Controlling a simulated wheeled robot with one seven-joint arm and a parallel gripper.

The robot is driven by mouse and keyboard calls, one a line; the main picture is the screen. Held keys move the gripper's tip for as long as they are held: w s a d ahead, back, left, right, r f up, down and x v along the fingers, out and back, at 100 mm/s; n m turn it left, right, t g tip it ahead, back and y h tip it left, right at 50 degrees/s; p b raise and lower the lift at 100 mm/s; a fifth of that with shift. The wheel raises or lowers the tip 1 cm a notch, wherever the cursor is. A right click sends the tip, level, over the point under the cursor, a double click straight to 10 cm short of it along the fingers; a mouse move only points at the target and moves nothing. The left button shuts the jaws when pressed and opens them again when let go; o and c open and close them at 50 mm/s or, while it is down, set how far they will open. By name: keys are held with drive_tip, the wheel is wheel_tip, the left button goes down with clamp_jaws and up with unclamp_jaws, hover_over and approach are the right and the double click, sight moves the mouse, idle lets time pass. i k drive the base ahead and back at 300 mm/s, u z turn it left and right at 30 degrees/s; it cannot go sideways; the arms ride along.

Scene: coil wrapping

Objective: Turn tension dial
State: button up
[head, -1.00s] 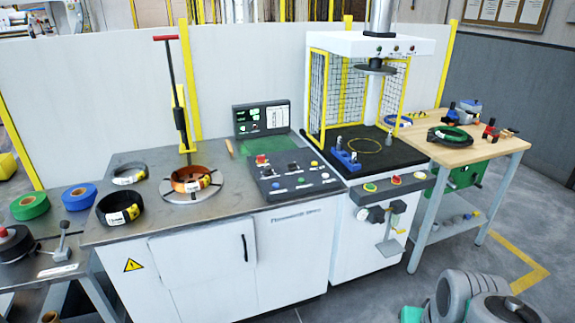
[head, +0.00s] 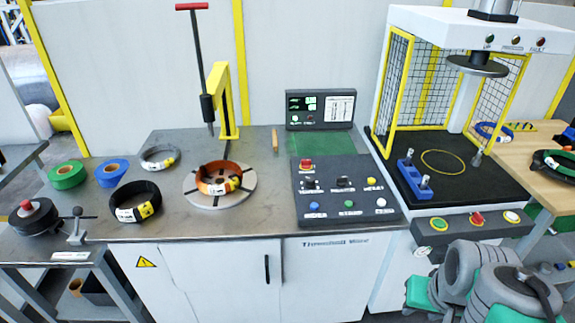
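A dark control panel (head: 346,195) sits at the right end of the grey workbench. It carries two black knobs in its middle row, a left knob (head: 309,184) and a right knob (head: 345,182). Their labels are too small to read, so I cannot tell which is the tension dial. A red button (head: 306,165) is above the left knob, and a yellow button (head: 371,181) is right of the knobs. Blue, green and white buttons line the front row. My grey arm shows at the bottom right, away from the panel. My gripper's fingers are not visible.
A small display (head: 320,108) stands behind the panel. An orange coil (head: 218,178) lies on a round turntable (head: 190,193) to the left, near a black coil (head: 135,201). A caged press (head: 455,150) stands right of the panel. The space above the panel is clear.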

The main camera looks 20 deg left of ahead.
sight(309, 183)
drive_tip(key=u, duration=0.85)
drive_tip(key=i, duration=0.95)
drive_tip(key=u, duration=1)
